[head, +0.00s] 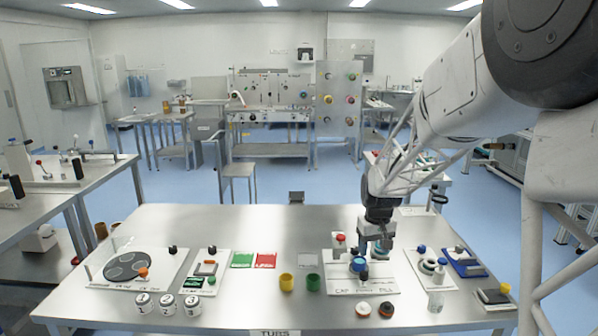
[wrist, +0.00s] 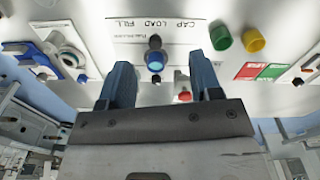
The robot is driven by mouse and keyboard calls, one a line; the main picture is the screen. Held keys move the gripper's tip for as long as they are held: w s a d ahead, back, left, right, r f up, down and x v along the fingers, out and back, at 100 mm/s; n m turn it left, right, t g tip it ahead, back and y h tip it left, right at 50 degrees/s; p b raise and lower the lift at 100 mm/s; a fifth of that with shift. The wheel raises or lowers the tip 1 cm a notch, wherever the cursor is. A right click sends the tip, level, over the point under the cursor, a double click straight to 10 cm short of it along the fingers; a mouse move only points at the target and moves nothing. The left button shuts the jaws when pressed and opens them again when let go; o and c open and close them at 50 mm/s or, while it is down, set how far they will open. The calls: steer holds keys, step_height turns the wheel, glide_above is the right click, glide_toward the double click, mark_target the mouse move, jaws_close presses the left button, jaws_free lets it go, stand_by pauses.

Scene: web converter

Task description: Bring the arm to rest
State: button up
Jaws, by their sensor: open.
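My gripper (wrist: 163,85) shows in the wrist view with its two blue-grey fingers apart and nothing between them. In the head view my gripper (head: 377,248) hangs pointing down over the white "CAP LOAD FILL" board (head: 345,287) at the right middle of the steel table. A part with a blue top (head: 359,264) stands on that board near the fingers; it also shows in the wrist view (wrist: 155,61), beyond the fingertips. A red knob (head: 340,238) stands behind it on the board. I cannot tell from the head view whether the fingers touch anything.
A yellow cup (head: 286,282) and a green cup (head: 313,282) stand left of the board. Numbered white tubs (head: 167,304) stand at the front left. A board with a dark disc (head: 128,267) is far left. A clear bottle (head: 436,300) stands front right. The table's rear middle is clear.

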steer(key=s+a+r+m+t, duration=0.1)
steer(key=s+r, duration=0.4)
steer(key=s, duration=0.6)
steer(key=s+a+r, duration=0.1)
steer(key=s+r, duration=0.4)
steer(key=s, duration=0.6)
steer(key=s+m+t, duration=0.1)
steer(key=s, duration=1.7)
steer(key=shift+s+a+f, duration=0.2)
steer(key=shift+a+f, duration=0.05)
steer(key=shift+f, duration=0.05)
